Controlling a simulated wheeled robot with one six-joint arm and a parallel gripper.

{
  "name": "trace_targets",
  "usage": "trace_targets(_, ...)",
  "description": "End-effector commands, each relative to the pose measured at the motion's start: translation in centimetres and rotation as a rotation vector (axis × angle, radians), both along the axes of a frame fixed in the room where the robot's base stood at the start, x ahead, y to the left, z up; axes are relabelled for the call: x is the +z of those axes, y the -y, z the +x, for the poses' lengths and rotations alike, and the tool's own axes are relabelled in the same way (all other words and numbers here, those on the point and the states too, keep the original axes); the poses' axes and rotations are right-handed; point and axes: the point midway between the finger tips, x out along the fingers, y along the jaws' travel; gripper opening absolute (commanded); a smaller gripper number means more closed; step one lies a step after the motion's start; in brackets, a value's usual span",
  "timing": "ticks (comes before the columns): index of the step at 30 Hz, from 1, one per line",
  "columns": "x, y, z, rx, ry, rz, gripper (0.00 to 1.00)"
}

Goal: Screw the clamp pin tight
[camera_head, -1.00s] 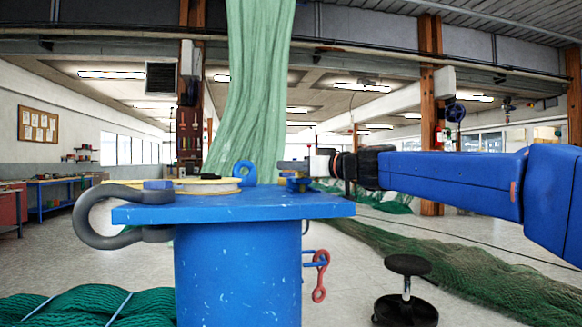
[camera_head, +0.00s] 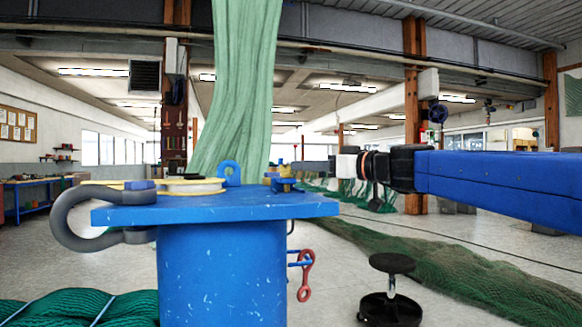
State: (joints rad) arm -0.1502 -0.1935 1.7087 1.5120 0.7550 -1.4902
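A blue bench top (camera_head: 215,210) on a thick blue post stands in front of me. A small brass-and-blue clamp (camera_head: 284,181) sits near its right back edge; I take this for the clamp of the task, and its pin is too small to make out clearly. My gripper (camera_head: 333,166) is in the air to the right of the clamp, a little higher in the picture and apart from it. It points left. Its fingers are small and seen from the side, so I cannot tell whether they are open or shut.
A large grey shackle (camera_head: 72,222) juts over the bench's left edge. A blue eye (camera_head: 230,172) and a pale ring (camera_head: 195,186) are on top. A red shackle (camera_head: 305,275) hangs below right. A black stool (camera_head: 391,264) and green net (camera_head: 420,255) are at right.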

Motion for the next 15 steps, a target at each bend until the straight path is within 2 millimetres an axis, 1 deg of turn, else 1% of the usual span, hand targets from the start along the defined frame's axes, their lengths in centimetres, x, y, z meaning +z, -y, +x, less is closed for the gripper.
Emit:
trace_targets(1,0.0,0.9,-0.7,-0.002,0.001,0.000,0.27)
trace_targets(6,0.0,3.2,-2.4,-0.003,0.001,-0.001,0.27)
trace_targets(10,0.0,4.3,-3.3,-0.002,0.000,0.000,0.27)
trace_targets(15,0.0,5.0,-4.0,-0.001,0.000,0.000,0.27)
